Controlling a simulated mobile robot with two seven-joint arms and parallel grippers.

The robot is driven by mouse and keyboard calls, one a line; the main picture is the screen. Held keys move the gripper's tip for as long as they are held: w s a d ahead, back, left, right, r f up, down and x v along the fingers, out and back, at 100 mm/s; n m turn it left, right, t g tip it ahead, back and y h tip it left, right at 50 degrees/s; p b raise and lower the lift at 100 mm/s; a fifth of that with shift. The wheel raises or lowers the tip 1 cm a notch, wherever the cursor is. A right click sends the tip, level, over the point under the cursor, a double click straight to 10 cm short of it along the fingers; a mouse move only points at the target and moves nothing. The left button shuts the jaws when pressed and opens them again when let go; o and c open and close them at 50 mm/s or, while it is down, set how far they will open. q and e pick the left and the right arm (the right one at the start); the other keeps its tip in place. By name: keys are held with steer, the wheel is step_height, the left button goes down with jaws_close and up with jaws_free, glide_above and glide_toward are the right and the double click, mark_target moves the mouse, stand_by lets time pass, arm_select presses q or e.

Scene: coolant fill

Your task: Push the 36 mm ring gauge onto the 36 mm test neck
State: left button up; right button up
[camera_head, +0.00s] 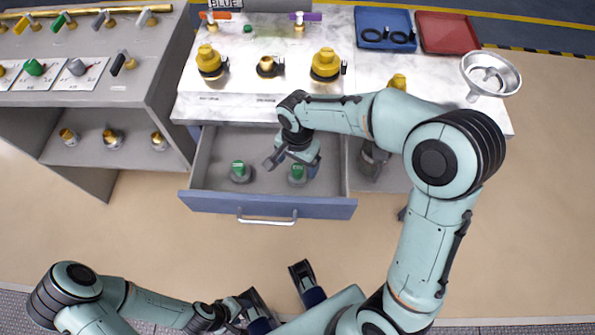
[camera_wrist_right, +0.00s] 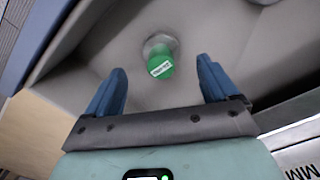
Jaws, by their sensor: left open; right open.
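Two green-topped pieces with grey round bases stand in the open drawer, a left one (camera_head: 239,171) and a right one (camera_head: 297,174); I cannot tell which, if either, is the 36 mm ring gauge. My right gripper (camera_head: 293,164) is open over the drawer, close to the right piece. In the right wrist view one green-topped piece (camera_wrist_right: 160,62) shows beyond and between the open fingers (camera_wrist_right: 160,88), with nothing held. On the bench stand brass necks: left (camera_head: 209,62), middle (camera_head: 268,67) and right (camera_head: 326,64). Their labels are too small to read. My left gripper (camera_head: 280,290) is open and empty, low in front.
The drawer (camera_head: 215,202) is pulled out below the marble bench. A blue tray (camera_head: 372,22) with dark rings, a red tray (camera_head: 447,45) and a metal funnel (camera_head: 507,76) are at the right. A grey shelf unit (camera_head: 150,90) stands left. The floor before the drawer is clear.

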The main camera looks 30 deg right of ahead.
mark_target(297, 168)
steer(key=shift+f+b, duration=0.5)
steer(key=shift+f, duration=2.55)
steer(key=c, duration=1.2)
